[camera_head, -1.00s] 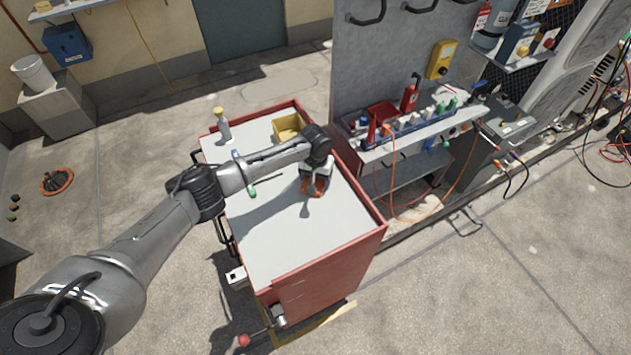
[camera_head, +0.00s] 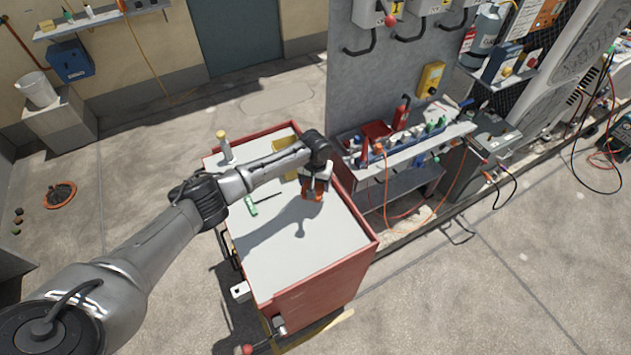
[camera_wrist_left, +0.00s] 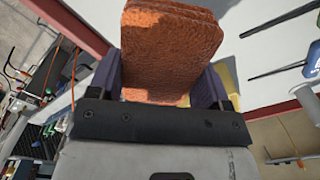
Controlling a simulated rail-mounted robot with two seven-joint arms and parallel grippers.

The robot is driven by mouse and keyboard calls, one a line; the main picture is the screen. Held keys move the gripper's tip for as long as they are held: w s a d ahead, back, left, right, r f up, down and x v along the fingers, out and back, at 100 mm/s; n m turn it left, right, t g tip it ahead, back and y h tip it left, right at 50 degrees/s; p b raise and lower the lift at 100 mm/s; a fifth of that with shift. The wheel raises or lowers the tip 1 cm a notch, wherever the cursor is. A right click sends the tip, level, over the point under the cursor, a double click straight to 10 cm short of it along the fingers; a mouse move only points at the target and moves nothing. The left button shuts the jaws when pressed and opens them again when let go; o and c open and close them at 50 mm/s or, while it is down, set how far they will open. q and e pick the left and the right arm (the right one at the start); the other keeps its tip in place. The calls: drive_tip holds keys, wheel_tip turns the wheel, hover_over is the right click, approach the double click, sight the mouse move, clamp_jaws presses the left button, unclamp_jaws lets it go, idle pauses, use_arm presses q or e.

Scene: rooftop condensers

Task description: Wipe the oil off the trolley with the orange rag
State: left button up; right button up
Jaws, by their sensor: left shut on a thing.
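The red trolley (camera_head: 322,280) has a pale grey top that shows no clear oil patch; a dark shape on it looks like my arm's shadow. My left gripper (camera_head: 315,190) is above the right part of the top, shut on the folded orange rag (camera_head: 312,196). The rag appears held clear of the surface. In the left wrist view the rag (camera_wrist_left: 170,50) stands out between the purple-grey fingers and hides much of what lies beyond. My right gripper is in neither view.
On the trolley top are a yellow-capped bottle (camera_head: 224,148), a green-handled screwdriver (camera_head: 251,206) and a yellow container (camera_head: 291,172), partly behind my arm. A grey panel (camera_head: 385,85) and a cluttered workbench (camera_head: 415,145) stand to the right. The near trolley top is clear.

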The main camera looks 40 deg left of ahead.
use_arm(q)
drive_tip(key=shift+r+p, duration=0.3)
drive_tip(key=shift+r, duration=0.1)
idle(0.3)
